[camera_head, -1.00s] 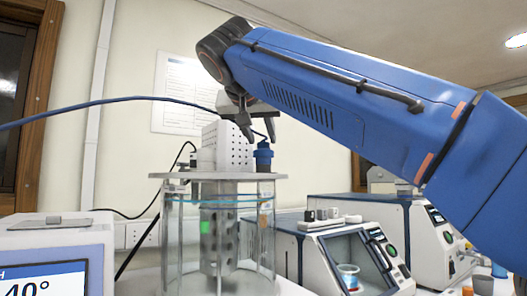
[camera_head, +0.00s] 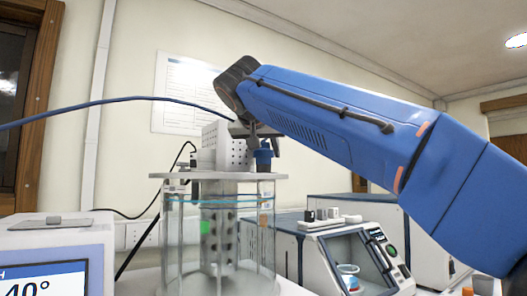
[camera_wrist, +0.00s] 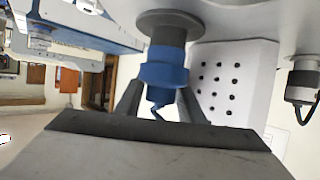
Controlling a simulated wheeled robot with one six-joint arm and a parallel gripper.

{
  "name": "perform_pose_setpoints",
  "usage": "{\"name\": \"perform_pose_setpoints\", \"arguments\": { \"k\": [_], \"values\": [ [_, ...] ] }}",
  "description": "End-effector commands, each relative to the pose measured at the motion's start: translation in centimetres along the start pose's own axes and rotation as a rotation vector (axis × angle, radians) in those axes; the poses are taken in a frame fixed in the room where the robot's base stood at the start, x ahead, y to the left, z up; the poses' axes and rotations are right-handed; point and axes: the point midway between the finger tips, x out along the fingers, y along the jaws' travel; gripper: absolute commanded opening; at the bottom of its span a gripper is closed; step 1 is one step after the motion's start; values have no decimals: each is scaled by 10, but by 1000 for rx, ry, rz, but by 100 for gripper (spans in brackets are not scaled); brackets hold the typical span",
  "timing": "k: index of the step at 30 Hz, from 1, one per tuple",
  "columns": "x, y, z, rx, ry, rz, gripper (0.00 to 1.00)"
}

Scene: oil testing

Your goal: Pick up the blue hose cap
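The blue hose cap (camera_head: 263,157) stands upright on top of the glass bath's lid, with a blue hose (camera_head: 150,98) arching toward it from the left. In the wrist view the cap (camera_wrist: 165,68) appears inverted, with a short bent blue tip at its end. My gripper (camera_head: 264,142) points down over the cap, one finger on either side of its upper part. In the wrist view my gripper (camera_wrist: 160,98) is open, its fingers flanking the cap. I cannot tell whether either finger touches it.
The glass bath (camera_head: 218,240) with its pale lid (camera_head: 185,175) is below the gripper. A white perforated block (camera_head: 212,147) stands close behind and left of the cap. A white instrument with a screen (camera_head: 60,250) is at front left; a test machine (camera_head: 340,250) stands at right.

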Motion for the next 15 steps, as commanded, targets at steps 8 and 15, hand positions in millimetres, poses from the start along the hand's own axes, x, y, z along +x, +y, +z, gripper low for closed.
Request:
{"name": "perform_pose_setpoints", "arguments": {
  "k": [8,15],
  "values": [
    [0,0,0,0,0,0,3],
    [0,0,0,-1,-1,0,3]
  ]
}}
